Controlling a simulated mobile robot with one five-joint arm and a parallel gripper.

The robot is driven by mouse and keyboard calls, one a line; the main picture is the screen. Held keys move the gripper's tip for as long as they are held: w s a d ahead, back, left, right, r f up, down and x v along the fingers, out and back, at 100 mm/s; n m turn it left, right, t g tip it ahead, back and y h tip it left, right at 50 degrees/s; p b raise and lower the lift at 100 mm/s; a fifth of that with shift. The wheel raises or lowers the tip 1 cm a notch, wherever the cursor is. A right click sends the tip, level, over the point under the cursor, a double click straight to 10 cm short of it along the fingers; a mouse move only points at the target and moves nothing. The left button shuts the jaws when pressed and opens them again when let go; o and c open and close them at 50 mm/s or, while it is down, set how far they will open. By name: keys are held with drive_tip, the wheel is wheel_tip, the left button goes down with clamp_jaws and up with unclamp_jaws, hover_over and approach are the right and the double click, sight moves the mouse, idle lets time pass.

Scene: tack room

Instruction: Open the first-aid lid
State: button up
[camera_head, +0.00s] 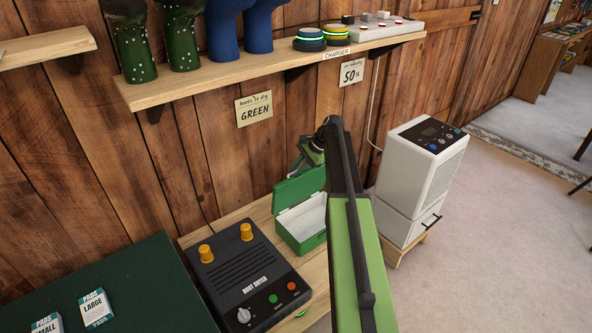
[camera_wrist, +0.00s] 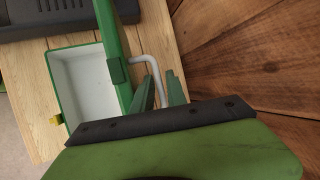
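The green first-aid box (camera_head: 301,240) stands on the wooden bench against the wall. Its lid (camera_head: 299,187) is raised, standing up steeply on the wall side, and the white interior shows. In the wrist view the open box (camera_wrist: 59,95) is at left and the lid (camera_wrist: 113,45) is seen nearly edge-on. A pale bent handle (camera_wrist: 145,60) sticks out from the lid. In the head view my gripper (camera_head: 308,158) is above the lid, partly hidden by my arm.
A black boot dryer (camera_head: 245,275) with orange pegs is left of the box. A white dehumidifier (camera_head: 420,175) stands to the right. A shelf (camera_head: 250,66) with boots and chargers hangs above. The plank wall (camera_wrist: 250,50) is close beside my gripper.

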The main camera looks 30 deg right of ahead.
drive_tip(key=p+v, duration=1.2)
drive_tip(key=v, duration=0.4)
drive_tip(key=s+a+r+n+g+h+p, duration=0.1)
drive_tip(key=s+a+n+p, duration=0.2)
drive_tip(key=a, duration=0.8)
drive_tip(key=s+a+r+n+g+h+p, duration=0.1)
drive_tip(key=s+a+r+n+h+p, duration=0.1)
drive_tip(key=s+a+n, duration=0.5)
drive_tip(key=s+a+r+n+g+h+p, duration=0.1)
drive_tip(key=s+a+n+p, duration=0.3)
drive_tip(key=a, duration=1.3)
drive_tip(key=s+r+n+h, duration=0.1)
drive_tip(key=s, duration=0.3)
drive_tip(key=shift+a+n+g, duration=0.25)
drive_tip(key=shift+n+g, duration=0.05)
drive_tip(key=shift+r, duration=0.15)
